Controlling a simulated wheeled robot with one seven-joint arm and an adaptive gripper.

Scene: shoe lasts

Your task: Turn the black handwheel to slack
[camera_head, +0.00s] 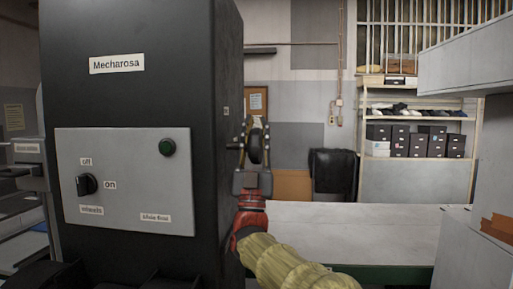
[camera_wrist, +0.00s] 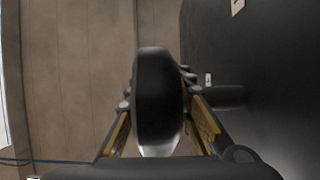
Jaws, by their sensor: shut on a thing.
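The black handwheel (camera_head: 256,148) sits at the right side of the tall dark machine cabinet (camera_head: 140,95). In the wrist view the handwheel (camera_wrist: 158,105) is seen edge-on, upright, with a dark shaft (camera_wrist: 226,97) running to the machine wall at the right. My gripper (camera_head: 254,140) is shut on the handwheel, with one finger on each side of it. The gripper also shows in the wrist view (camera_wrist: 160,118). The wheel's slack and tight marks cannot be read in these views.
A pale table (camera_head: 350,228) lies to the right. Shelves with dark boxes (camera_head: 415,141) stand at the back. Grey housing (camera_head: 472,66) juts in at the right edge.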

